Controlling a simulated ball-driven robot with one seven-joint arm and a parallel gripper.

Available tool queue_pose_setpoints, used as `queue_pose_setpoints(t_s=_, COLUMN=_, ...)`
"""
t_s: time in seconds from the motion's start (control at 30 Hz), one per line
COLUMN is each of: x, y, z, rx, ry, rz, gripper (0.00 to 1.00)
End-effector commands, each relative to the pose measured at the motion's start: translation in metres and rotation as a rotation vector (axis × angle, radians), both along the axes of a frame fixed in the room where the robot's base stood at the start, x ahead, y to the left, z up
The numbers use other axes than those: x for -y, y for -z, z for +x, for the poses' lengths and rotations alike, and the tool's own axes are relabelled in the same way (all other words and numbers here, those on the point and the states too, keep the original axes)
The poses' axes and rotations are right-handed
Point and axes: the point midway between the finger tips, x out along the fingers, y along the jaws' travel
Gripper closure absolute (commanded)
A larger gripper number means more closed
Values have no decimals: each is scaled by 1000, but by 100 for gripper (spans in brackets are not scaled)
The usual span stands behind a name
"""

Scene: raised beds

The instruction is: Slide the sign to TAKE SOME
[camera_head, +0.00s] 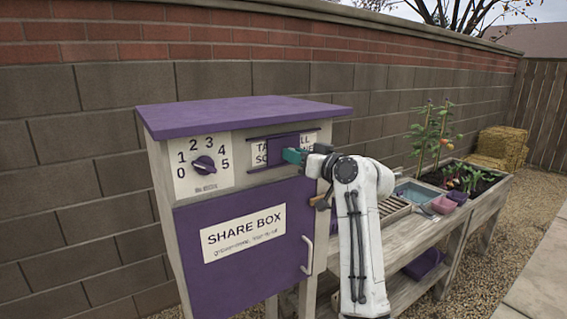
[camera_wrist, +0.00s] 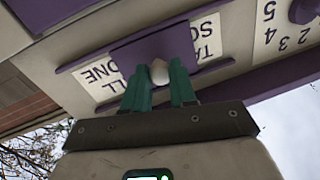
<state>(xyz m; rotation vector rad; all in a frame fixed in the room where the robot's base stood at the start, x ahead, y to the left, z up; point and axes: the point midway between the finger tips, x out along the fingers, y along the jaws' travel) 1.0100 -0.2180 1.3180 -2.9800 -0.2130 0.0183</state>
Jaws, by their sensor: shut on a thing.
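The purple sliding sign (camera_head: 280,148) sits in its rails on the upper right of the share box. It covers the middle of a white lettered panel, with "TA" and "SC" or "SO" showing on its left in the head view and "LL" and "NE" on its right. In the wrist view the lettering is upside down around the purple slider (camera_wrist: 133,52). A pale round knob (camera_wrist: 159,72) stands out from the slider. My gripper's green fingers (camera_wrist: 162,82) are shut on this knob; in the head view my gripper (camera_head: 290,156) covers the slider's lower right part.
The share box door (camera_head: 245,245) is purple with a handle on its right. A numbered dial (camera_head: 203,165) is left of the slider. A wooden bench (camera_head: 400,235) with trays and planted bed runs right. A block wall (camera_head: 70,180) stands behind.

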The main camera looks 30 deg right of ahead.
Motion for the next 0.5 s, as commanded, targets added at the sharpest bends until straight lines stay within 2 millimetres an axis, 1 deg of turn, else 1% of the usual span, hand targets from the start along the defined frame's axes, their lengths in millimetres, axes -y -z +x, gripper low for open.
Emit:
queue_pose_setpoints(t_s=0.03, x=17, y=3, z=-1, rx=2, ry=6, rz=0, gripper=100)
queue_pose_setpoints(t_s=0.1, x=35, y=3, z=-1, rx=1, ry=5, rz=0, gripper=100)
queue_pose_setpoints(t_s=0.2, x=53, y=2, z=0, rx=1, ry=3, rz=0, gripper=100)
queue_pose_setpoints(t_s=0.3, x=63, y=1, z=0, rx=1, ry=0, rz=0, gripper=100)
queue_pose_setpoints(t_s=0.5, x=67, y=0, z=0, rx=1, ry=1, rz=-1, gripper=100)
